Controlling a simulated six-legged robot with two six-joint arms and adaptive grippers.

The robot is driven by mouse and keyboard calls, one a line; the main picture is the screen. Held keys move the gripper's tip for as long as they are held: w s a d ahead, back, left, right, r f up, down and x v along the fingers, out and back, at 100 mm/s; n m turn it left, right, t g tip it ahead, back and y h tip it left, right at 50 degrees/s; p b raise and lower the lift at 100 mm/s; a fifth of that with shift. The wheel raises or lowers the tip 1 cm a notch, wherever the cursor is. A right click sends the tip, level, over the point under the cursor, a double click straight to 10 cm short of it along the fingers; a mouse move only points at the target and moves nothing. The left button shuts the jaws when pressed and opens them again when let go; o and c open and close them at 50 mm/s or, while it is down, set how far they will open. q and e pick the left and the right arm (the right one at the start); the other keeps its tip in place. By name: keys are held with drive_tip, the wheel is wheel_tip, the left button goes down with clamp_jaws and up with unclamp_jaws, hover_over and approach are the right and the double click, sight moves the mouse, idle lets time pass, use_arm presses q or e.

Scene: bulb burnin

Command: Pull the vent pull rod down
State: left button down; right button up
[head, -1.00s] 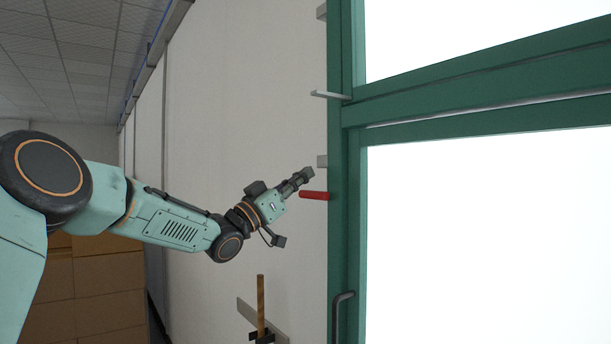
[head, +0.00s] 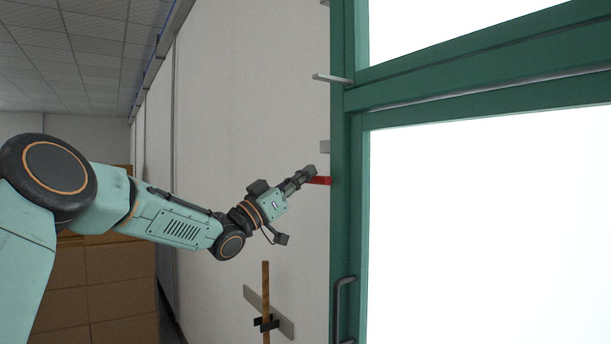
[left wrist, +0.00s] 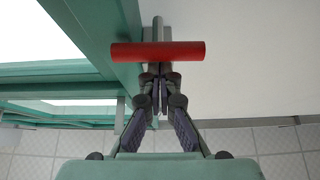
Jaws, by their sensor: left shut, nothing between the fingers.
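A red bar (head: 320,181), the grip of the pull rod as far as I can tell, sticks out level to the left of the green window frame in the head view. In the left wrist view the red bar (left wrist: 158,52) lies crosswise in front of the finger ends and hides part of them. My left gripper (head: 308,174) is shut and empty at the bar's left end, covering that end in the head view. In the left wrist view its fingers (left wrist: 160,90) are together. Whether they touch the bar, I cannot tell. My right gripper is not in view.
The green frame (head: 342,215) borders bright panes on the right, with a dark handle (head: 342,305) low on it. A grey bracket (head: 332,78) juts out above the bar. A wooden stick (head: 265,290) stands in a wall clip below. Brown boxes (head: 110,290) are at lower left.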

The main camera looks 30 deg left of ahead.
use_arm(q)
wheel_tip(320, 180, down, 17)
drive_tip(key=b, duration=1)
drive_tip(key=shift+d+r, duration=0.15)
drive_tip(key=shift+d, duration=0.05)
drive_tip(key=shift+w, duration=0.1)
